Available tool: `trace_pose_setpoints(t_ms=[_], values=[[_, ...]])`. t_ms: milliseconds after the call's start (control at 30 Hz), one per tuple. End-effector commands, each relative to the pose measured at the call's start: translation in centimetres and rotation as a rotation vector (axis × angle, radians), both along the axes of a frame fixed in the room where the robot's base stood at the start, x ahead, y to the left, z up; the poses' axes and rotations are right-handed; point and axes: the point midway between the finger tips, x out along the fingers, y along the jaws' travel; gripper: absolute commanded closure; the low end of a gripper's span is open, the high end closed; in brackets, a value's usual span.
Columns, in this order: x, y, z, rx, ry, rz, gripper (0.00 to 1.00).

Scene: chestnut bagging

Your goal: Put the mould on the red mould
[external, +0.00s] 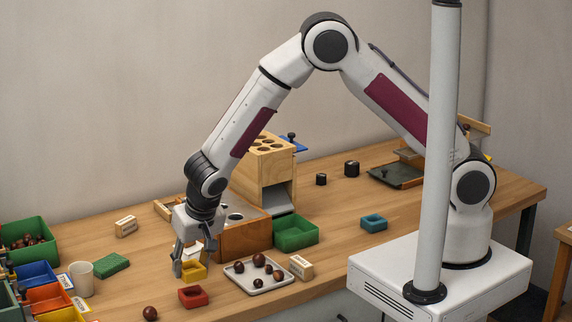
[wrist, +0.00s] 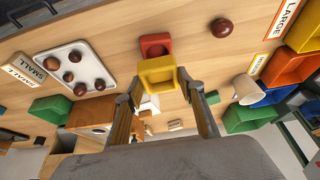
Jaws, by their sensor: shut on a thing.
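My gripper (external: 192,264) is shut on a yellow mould (external: 195,271), a small square open block. In the wrist view the yellow mould (wrist: 160,88) sits between my fingertips (wrist: 159,84). The red mould (external: 193,297) rests on the table just in front of it, nearer the external camera. In the wrist view the red mould (wrist: 155,40) lies just beyond the yellow one, which overlaps its near edge in the picture. I cannot tell exactly how high the yellow mould is above the table.
A white tray (external: 237,281) with several chestnuts is right of the moulds. A loose chestnut (external: 150,314) lies to the left. A blue mould (external: 374,222), green bin (external: 296,245), wooden box (external: 244,241), white cup (external: 80,290) and coloured bins (external: 49,297) stand around.

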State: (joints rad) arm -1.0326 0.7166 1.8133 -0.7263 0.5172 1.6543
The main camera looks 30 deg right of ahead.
Motion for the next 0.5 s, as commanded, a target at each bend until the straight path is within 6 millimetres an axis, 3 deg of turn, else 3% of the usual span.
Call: trace_pose_setpoints(t_ms=[333,500], values=[[0.0,0.0,-0.1,0.000,0.000,-0.001,0.84],[0.0,0.0,-1.2,0.000,0.001,0.000,0.84]])
